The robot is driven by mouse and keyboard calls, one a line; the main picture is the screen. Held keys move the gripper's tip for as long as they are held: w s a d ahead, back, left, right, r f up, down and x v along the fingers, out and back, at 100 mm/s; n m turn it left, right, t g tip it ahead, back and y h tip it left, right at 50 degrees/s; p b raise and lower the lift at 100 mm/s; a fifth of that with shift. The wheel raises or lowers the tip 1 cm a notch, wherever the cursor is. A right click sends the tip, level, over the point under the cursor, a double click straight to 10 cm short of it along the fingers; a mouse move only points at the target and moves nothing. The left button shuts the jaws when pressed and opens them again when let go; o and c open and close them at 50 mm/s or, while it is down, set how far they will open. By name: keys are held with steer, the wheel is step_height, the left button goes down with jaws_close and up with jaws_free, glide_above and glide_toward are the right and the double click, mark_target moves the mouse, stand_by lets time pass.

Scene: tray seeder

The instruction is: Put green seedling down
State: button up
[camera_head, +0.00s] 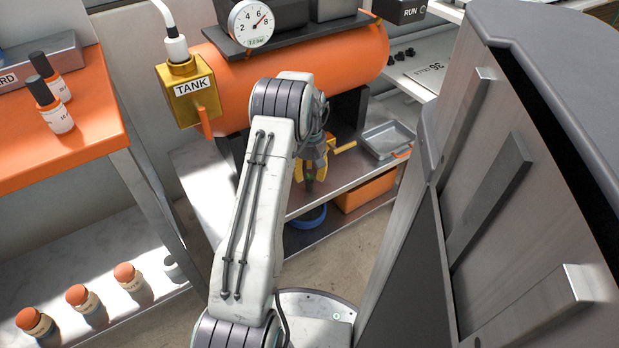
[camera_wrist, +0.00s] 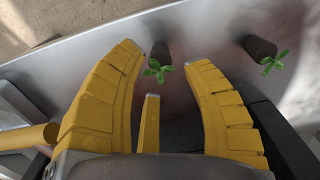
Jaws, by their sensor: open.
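A green seedling (camera_wrist: 158,70) with a dark plug stands on a grey metal surface in the wrist view, between and just beyond the fingertips. My gripper (camera_wrist: 167,56) is open, its yellow fingers spread on either side of this seedling; I see no finger touching it. A second green seedling (camera_wrist: 274,62) with a dark plug is to the right, outside the fingers. In the head view my gripper (camera_head: 316,172) points down over the metal shelf below the orange tank; the arm and fingers hide most of what is under it.
A metal tray (camera_head: 388,138) lies on the shelf to the right. An orange bin (camera_head: 366,192) and a blue bowl (camera_head: 308,217) sit on the lower level. The orange tank (camera_head: 335,62) is above and behind. A tall grey cabinet (camera_head: 500,180) stands close on the right.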

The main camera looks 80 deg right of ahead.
mark_target(310, 181)
step_height(310, 181, up, 7)
steer(key=p, duration=0.2)
stand_by(0.9)
